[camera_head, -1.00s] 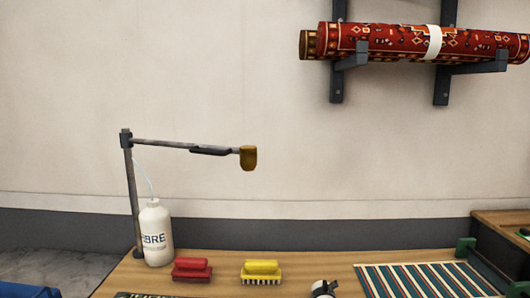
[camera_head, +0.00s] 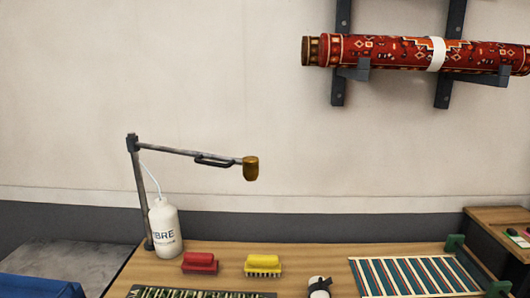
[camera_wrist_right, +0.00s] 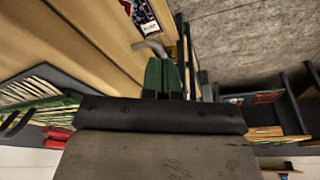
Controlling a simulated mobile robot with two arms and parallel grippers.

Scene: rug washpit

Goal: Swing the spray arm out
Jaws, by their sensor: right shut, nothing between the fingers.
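The spray arm (camera_head: 185,152) is a thin grey bar reaching right from the top of an upright post (camera_head: 139,195) at the table's left back corner. A dark loop handle (camera_head: 214,160) hangs under the bar, and a brass-coloured nozzle head (camera_head: 250,169) is at its free end. Neither gripper is near the arm in the head view. My right gripper (camera_wrist_right: 164,80) shows only in the right wrist view, its green fingers together and empty. My left gripper is in neither view.
A white bottle (camera_head: 165,230) stands beside the post. A red brush (camera_head: 200,263), a yellow brush (camera_head: 263,265) and a striped rug (camera_head: 415,277) are on the wooden table. A rolled red rug (camera_head: 395,52) rests on wall brackets. The wall space around the spray arm is clear.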

